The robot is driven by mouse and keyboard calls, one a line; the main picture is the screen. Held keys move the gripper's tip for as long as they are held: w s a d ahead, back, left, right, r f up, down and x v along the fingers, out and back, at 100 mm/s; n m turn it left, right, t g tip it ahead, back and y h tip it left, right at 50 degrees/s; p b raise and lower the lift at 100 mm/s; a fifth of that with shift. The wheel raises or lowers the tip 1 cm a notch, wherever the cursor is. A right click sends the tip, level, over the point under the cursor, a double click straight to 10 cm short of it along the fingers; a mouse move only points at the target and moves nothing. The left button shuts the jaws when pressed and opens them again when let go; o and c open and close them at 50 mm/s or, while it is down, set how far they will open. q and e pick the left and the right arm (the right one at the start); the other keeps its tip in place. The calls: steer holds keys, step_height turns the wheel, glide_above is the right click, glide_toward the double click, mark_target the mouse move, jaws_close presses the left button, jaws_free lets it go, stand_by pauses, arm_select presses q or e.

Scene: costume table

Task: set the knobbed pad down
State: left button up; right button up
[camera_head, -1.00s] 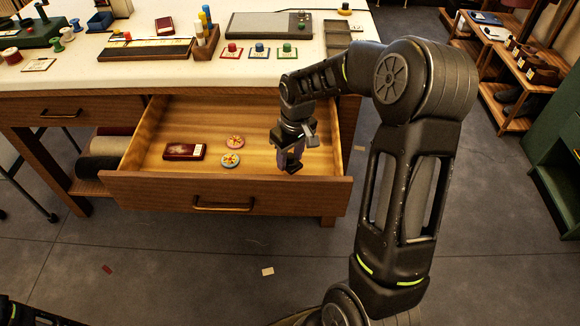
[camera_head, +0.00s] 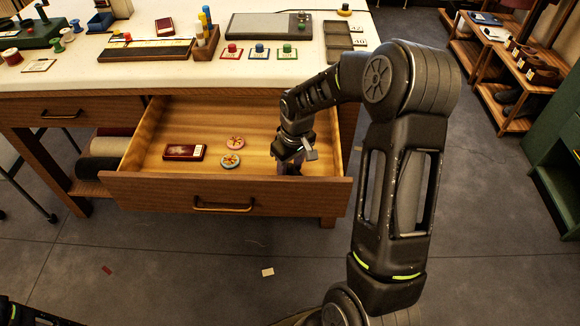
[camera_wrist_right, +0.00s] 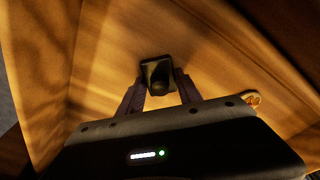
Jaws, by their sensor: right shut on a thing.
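The knobbed pad (camera_wrist_right: 156,72) is a small dark square with a dark round knob, seen in the right wrist view. My right gripper (camera_wrist_right: 160,92) has its two fingers closed on the knob. In the head view my right gripper (camera_head: 290,166) is inside the right part of the open drawer (camera_head: 180,186), pointing down behind the drawer front. The pad is hidden there. It is close to the drawer's wooden floor; I cannot tell whether it touches. My left gripper is not in view.
The drawer's right wall is close. Red, blue and green knobbed pieces (camera_head: 259,51) stand on the table above.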

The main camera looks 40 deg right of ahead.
steer(key=o, duration=1.3)
steer(key=shift+f, duration=0.1)
steer(key=shift+o, duration=0.2)
step_height(320, 180, up, 12)
steer(key=s, duration=0.1)
steer(key=shift+s, duration=0.25)
